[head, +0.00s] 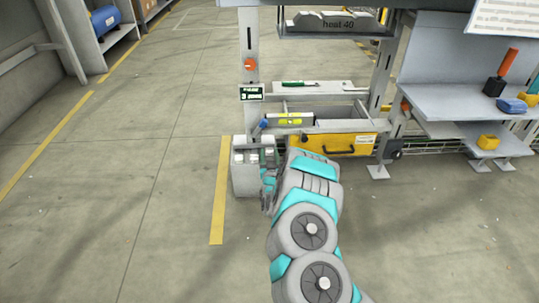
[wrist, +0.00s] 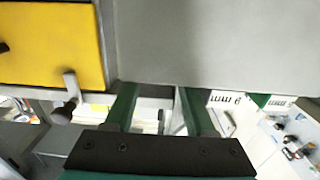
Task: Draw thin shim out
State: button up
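I cannot make out the thin shim for certain in either view. In the wrist view, two white labels with upside-down "mm" markings, one label (wrist: 225,98) and another label (wrist: 278,101), show just right of the fingers. My gripper (wrist: 155,92) has two dark green fingers standing apart, with a grey strip visible between them and nothing clearly held. Its fingertips reach the lower edge of a large grey panel (wrist: 215,40). In the head view, my gripper (head: 268,185) is low beside a grey block-like holder (head: 243,180), partly hidden by my arm.
A yellow drawer (head: 338,144) with a dark handle sits right of the holder. A spirit level (head: 290,120) lies above it. A bench (head: 450,92) with tools stands at right. The floor (head: 150,200) at left is open, with a yellow line (head: 219,200).

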grip_shut()
dwell(1.3)
